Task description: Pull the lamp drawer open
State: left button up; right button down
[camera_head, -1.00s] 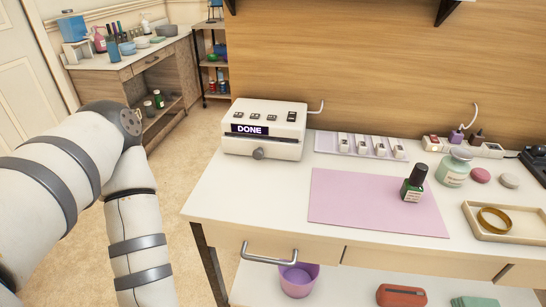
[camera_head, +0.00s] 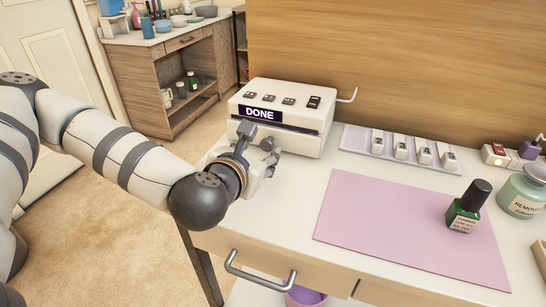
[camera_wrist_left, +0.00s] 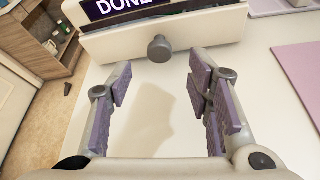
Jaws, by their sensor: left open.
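The lamp (camera_head: 285,115) is a white box with a "DONE" display and several buttons on top, standing at the left of the desk. Its drawer front (camera_wrist_left: 185,35) and round grey knob (camera_wrist_left: 160,48) show in the left wrist view; in the head view my gripper hides the knob. A dark gap shows above the drawer front in the left wrist view. My left gripper (camera_head: 262,150) is in front of the lamp. In the wrist view its open fingers (camera_wrist_left: 160,85) point at the drawer, with the knob centred just beyond the tips and nothing between them. My right gripper is not in view.
A pink mat (camera_head: 400,225) with a green nail polish bottle (camera_head: 467,207) lies right of the lamp. A lilac tray (camera_head: 390,147) holds several small white pieces. A remover jar (camera_head: 523,192) stands at the right. A desk drawer handle (camera_head: 260,274) sticks out below the desk edge.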

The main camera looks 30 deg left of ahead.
aim_at(266, 144)
pick_arm(q)
jog(key=x, duration=0.6)
jog(key=shift+w+r, duration=0.2)
grip_shut()
